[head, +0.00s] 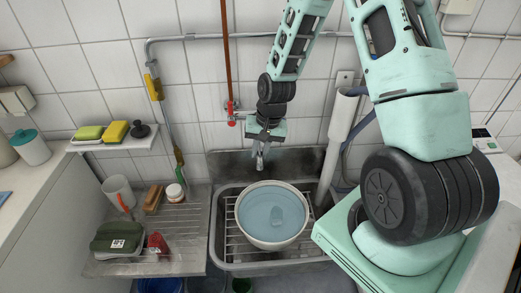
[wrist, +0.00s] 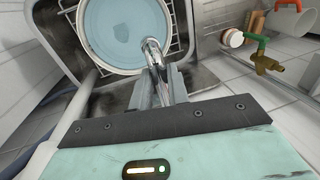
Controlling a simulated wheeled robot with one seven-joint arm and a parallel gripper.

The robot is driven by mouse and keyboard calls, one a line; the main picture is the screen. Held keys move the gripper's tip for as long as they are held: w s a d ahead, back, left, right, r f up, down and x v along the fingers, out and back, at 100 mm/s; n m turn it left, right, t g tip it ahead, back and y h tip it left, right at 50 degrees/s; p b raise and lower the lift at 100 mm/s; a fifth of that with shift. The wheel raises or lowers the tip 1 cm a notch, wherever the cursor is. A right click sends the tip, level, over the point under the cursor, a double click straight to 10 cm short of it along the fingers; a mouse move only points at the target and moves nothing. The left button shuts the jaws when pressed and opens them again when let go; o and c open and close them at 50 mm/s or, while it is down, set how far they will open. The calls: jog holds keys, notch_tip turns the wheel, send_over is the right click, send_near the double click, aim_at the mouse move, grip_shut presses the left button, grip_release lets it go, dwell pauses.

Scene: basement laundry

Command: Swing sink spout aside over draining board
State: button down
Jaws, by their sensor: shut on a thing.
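The chrome sink spout (head: 260,164) shows just under my gripper (head: 262,142) in the head view, its end at the back rim of a water-filled bowl. In the wrist view the spout (wrist: 154,58) runs up from between my fingers (wrist: 160,88), its tip overlapping the bowl's edge. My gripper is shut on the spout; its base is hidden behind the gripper. The draining board (head: 190,228) lies to the left of the sink (head: 219,222) in the head view, and the spout is not over it.
The bowl (head: 270,239) stands on a wire rack in the sink. A mug (head: 119,190), brush (head: 153,198), jar (head: 174,192), green box (head: 117,238) and red item (head: 157,243) stand on the draining board.

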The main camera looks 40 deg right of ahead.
jog(key=w+a+m+t+h+p, duration=0.1)
jog(key=w+a+m, duration=0.5)
jog(key=w+m, duration=0.2)
jog(key=shift+w+p, duration=0.2)
jog(key=shift+p, duration=0.1)
dwell(0.3)
jog(key=c, duration=1.3)
grip_release()
jog(key=shift+c, duration=0.2)
jog(key=a+b+v, duration=0.1)
jog(key=v, duration=1.6)
jog(key=shift+d+r, duration=0.3)
